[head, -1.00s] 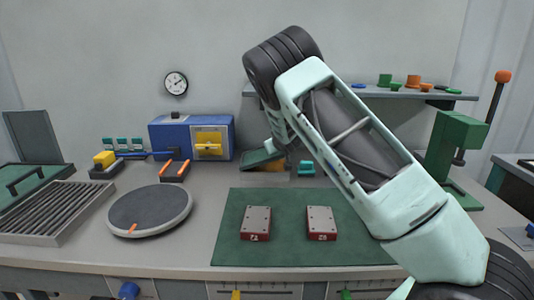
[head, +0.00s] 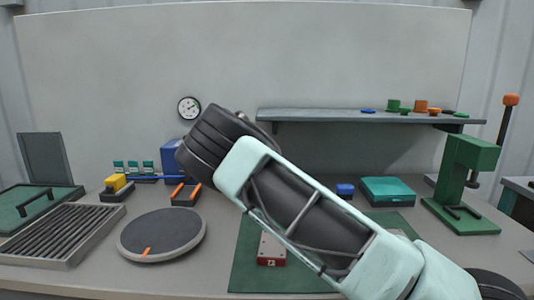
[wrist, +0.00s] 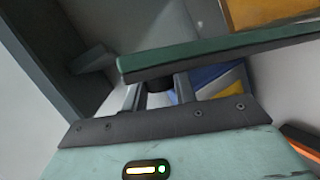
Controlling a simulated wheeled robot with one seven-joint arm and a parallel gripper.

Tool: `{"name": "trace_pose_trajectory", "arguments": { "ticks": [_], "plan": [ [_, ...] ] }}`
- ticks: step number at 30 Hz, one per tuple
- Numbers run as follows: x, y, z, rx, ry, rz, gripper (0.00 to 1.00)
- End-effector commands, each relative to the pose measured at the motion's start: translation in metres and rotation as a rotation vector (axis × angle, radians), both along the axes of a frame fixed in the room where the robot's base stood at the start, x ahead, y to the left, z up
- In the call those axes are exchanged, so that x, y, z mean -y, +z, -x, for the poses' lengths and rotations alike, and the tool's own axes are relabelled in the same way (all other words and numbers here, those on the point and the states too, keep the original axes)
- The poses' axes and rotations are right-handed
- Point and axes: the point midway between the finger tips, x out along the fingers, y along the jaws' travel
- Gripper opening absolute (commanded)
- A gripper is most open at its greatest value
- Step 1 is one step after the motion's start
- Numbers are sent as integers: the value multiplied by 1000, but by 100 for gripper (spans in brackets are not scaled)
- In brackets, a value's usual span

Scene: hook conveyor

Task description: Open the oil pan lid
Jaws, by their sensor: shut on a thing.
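My gripper (wrist: 158,88) shows in the wrist view, its two grey fingers closed around a dark piece at the oil pan lid. The lid (wrist: 220,53) is a flat green plate seen edge-on and tilted, just beyond the fingertips. An amber surface (wrist: 270,10) shows past it at the upper right; I cannot tell for sure whether it is the oil in the pan. In the head view my arm covers the gripper, the lid and the pan.
The blue machine (head: 170,157) is mostly behind my arm. A round grey plate (head: 162,235), a slatted tray (head: 62,235) and a holder with orange-tipped tools (head: 186,194) lie left. A teal box (head: 388,190) and a green press (head: 465,180) stand right.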

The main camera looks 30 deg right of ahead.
Motion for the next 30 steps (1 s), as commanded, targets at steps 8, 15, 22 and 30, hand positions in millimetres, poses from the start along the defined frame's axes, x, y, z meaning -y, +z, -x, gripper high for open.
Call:
{"name": "trace_pose_trajectory", "arguments": {
  "ticks": [8,15,22,30],
  "plan": [
    [-31,-1,-21,-134,4,200,0],
    [-46,-6,-32,-218,3,324,0],
    [-54,-10,-36,-261,3,388,0],
    [-56,-12,-38,-278,2,409,0]
  ]
}}
